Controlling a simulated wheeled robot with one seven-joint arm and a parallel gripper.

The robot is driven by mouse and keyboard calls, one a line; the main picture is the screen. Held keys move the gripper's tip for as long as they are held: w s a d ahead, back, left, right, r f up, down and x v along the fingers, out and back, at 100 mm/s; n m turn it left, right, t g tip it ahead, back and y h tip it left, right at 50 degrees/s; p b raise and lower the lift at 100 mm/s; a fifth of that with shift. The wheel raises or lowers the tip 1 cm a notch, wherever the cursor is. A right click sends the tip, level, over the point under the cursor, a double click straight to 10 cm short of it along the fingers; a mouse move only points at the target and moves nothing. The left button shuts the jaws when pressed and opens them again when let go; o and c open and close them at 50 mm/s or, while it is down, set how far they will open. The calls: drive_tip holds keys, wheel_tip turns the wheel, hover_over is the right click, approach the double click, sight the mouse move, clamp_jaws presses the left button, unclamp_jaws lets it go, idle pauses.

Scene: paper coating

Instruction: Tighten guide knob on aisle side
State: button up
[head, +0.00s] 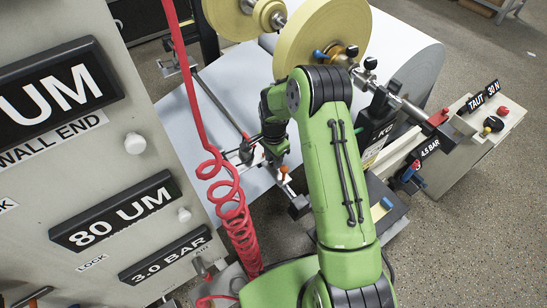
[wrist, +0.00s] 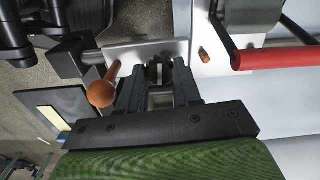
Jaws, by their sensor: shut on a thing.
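My gripper (wrist: 158,74) points at a pale metal bracket plate in the wrist view. Its two black fingers are closed on a small dark piece, which appears to be the guide knob (wrist: 157,70); the fingers hide most of it. An orange ball-ended lever (wrist: 101,92) stands just left of the fingers, close to them. A short orange peg (wrist: 204,55) sticks out of the plate to the right. In the head view my green arm reaches over the white web, and the fingertips are mostly hidden behind the wrist.
A red bar (wrist: 275,57) crosses the upper right of the wrist view. In the head view, a coiled red hose (head: 232,215) hangs left of my arm, beside the grey panel (head: 135,80). Yellow rolls (head: 325,35) stand behind. Open floor (head: 480,210) lies right.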

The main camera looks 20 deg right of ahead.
idle(0.4)
drive_tip(key=o, duration=1)
drive_tip(key=shift+o, duration=0.2)
drive_tip(key=shift+r, duration=0.15)
wheel_tip(320, 180, up, 16)
drive_tip(key=p, duration=0.4)
drive_tip(key=shift+f, duration=0.25)
